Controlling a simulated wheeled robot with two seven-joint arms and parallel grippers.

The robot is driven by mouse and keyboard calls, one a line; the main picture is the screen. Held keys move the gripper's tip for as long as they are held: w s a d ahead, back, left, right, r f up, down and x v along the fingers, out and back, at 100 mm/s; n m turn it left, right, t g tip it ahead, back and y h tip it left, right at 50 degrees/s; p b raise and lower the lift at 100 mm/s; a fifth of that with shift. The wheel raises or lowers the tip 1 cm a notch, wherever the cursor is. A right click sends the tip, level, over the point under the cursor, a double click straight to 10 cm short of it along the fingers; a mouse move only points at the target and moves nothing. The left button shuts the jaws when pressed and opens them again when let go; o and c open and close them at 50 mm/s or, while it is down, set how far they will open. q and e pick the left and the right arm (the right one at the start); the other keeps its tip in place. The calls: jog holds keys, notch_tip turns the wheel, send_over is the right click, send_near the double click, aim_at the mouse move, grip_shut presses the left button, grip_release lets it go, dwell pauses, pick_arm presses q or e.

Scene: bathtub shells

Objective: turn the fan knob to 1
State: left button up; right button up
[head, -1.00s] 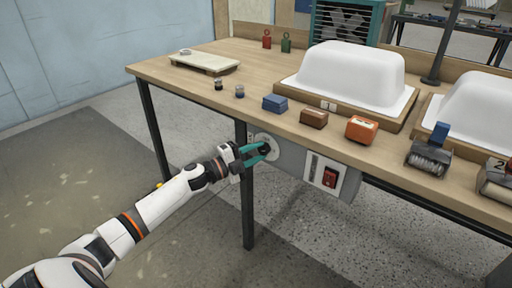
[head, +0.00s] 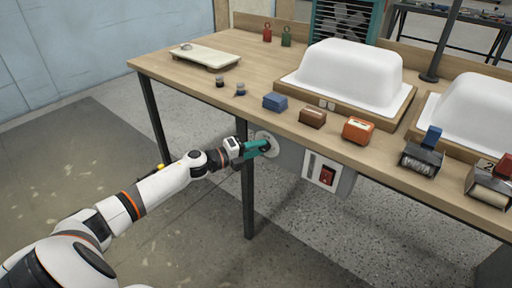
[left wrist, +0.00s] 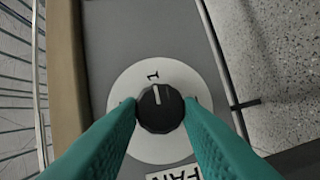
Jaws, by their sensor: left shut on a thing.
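The fan knob (left wrist: 160,110) is a round black knob on a white round dial plate (left wrist: 150,152), which is on a grey panel under the table's front edge. In the left wrist view its white pointer line points up at the mark 1 (left wrist: 152,75). A FAN label (left wrist: 175,174) is partly cut off at the bottom. My left gripper (head: 264,147) is at the dial in the head view, its teal fingers shut on the knob from both sides. In the head view the fingers mostly hide the knob. My right gripper is not in view.
A red switch (head: 327,176) is on the panel right of the dial. Blue (head: 275,101), brown (head: 312,117) and orange (head: 358,130) blocks stand near the edge of the wooden table (head: 190,82). White tub shells (head: 350,72) stand behind. A table leg (head: 248,200) is below my gripper.

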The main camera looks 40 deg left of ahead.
pick_arm(q)
jog(key=shift+f, duration=0.1)
jog(key=o, duration=1)
jog(key=shift+s+a, duration=0.25)
jog(key=shift+s, duration=0.3)
jog(key=shift+p+v, duration=0.6)
jog(key=shift+v, duration=4.85)
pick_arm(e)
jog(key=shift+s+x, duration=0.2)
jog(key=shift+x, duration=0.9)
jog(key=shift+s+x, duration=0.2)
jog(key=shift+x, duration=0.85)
pick_arm(q)
jog(key=shift+d, duration=0.15)
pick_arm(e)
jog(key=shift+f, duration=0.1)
